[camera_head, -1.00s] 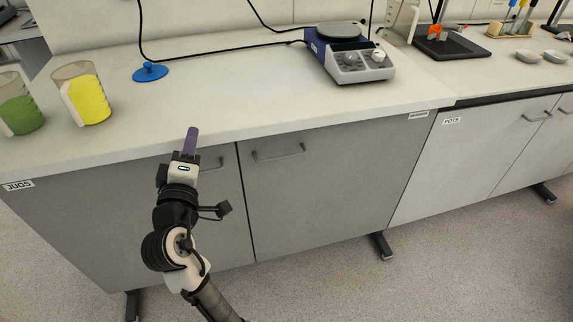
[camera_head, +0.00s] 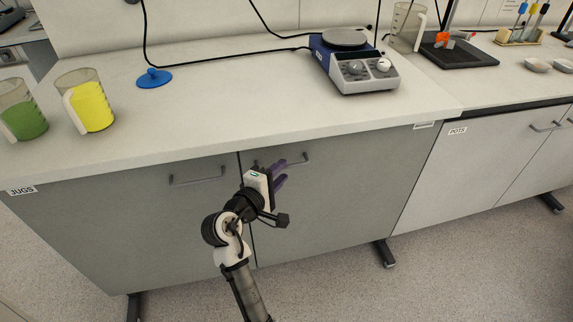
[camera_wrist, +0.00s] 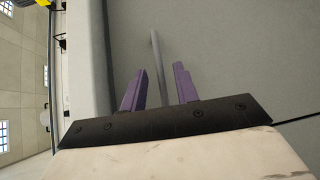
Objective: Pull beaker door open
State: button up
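The grey cabinet's right-hand door (camera_head: 340,190) is shut; the small label (camera_head: 424,125) above its right corner is too small to read. Its bar handle (camera_head: 303,158) is near the top left of the door and partly hidden by my gripper. My gripper (camera_head: 282,171) is open, with its two purple fingers pointing toward this door, close to the handle. In the wrist view the handle (camera_wrist: 155,50) shows as a grey bar reaching between the open fingers (camera_wrist: 160,70). I cannot tell whether either finger touches it.
The left door (camera_head: 120,220), labelled JUGS, is shut and has its own handle (camera_head: 197,177). The worktop (camera_head: 230,110) overhangs above my gripper. Jugs of green (camera_head: 25,120) and yellow liquid (camera_head: 94,105) and a hotplate (camera_head: 352,62) stand on it. The POTS cabinet (camera_head: 480,160) is at right.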

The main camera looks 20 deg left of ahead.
aim_at(285, 168)
jog(key=shift+x, duration=1.8)
grip_shut()
